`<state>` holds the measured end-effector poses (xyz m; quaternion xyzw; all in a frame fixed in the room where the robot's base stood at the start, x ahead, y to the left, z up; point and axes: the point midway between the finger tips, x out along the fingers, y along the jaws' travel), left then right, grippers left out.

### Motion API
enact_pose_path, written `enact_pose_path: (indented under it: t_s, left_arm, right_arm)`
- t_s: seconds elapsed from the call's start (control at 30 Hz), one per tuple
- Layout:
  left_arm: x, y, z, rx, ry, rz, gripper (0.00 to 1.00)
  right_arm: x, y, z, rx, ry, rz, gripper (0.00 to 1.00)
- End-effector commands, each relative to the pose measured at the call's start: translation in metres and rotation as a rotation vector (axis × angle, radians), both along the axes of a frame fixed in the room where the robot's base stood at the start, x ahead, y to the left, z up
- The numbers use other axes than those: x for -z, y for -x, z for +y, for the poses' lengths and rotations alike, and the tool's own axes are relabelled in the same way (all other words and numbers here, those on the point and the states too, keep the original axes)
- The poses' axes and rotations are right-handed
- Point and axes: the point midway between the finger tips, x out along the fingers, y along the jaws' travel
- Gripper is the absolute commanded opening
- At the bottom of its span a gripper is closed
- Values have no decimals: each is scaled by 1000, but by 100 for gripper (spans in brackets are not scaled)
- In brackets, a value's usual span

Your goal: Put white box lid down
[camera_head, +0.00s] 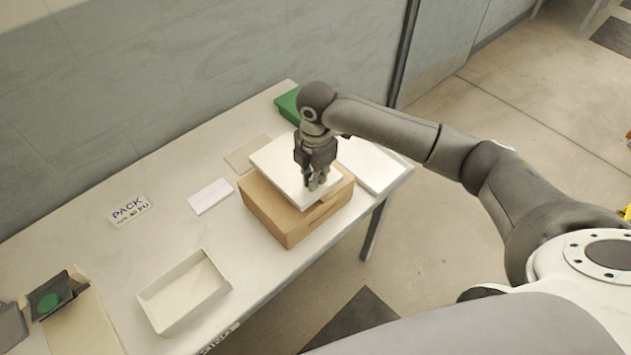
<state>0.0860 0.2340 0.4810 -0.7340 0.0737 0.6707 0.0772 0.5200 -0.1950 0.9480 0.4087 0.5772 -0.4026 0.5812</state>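A flat white box lid (275,167) is tilted in the picture and lies over the top of a brown cardboard box (276,220). Whether it rests on the box or hangs just above it is not clear. My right gripper (316,183) points down at the right part of the lid, with its fingertips at the lid's surface. The fingers are small and dark, so their grip on the lid cannot be made out. An open white box (158,317), empty, stands at the table's front left. My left gripper is not in view.
On the table (90,255) are a white panel (372,165) right of the cardboard box, a green item (288,106) behind, a white slip (210,196) and a PACK sign (128,210). A dark device (50,294) stands at far left. Bare table surrounds the sign.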

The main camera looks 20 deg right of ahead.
Motion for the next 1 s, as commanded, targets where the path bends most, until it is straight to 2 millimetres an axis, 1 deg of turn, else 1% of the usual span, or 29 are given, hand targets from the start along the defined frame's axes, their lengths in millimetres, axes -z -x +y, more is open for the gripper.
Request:
enact_pose_path:
  t_s: [0.1, 0.2, 0.3, 0.4, 0.63, 0.9, 0.93, 1.0]
  left_arm:
    - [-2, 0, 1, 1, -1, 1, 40]
    - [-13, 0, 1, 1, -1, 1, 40]
    - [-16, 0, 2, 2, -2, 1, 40]
    - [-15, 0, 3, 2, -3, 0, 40]
    - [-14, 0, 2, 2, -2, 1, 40]
    - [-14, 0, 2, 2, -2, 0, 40]
    - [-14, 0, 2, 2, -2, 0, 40]
    - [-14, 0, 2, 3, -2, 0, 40]
  right_arm:
    - [8, -6, -3, 2, 1, 2, 0]
    - [22, -4, -3, 0, 2, 3, 0]
    - [33, -4, -3, 0, 2, 2, 0]
    - [37, -5, -2, 0, 1, -1, 0]
    - [38, -5, -2, 0, 1, -1, 0]
    - [46, -5, -2, 0, 1, -1, 0]
    - [46, -5, -2, 0, 1, -1, 7]
    - [46, -5, -2, 0, 1, -1, 16]
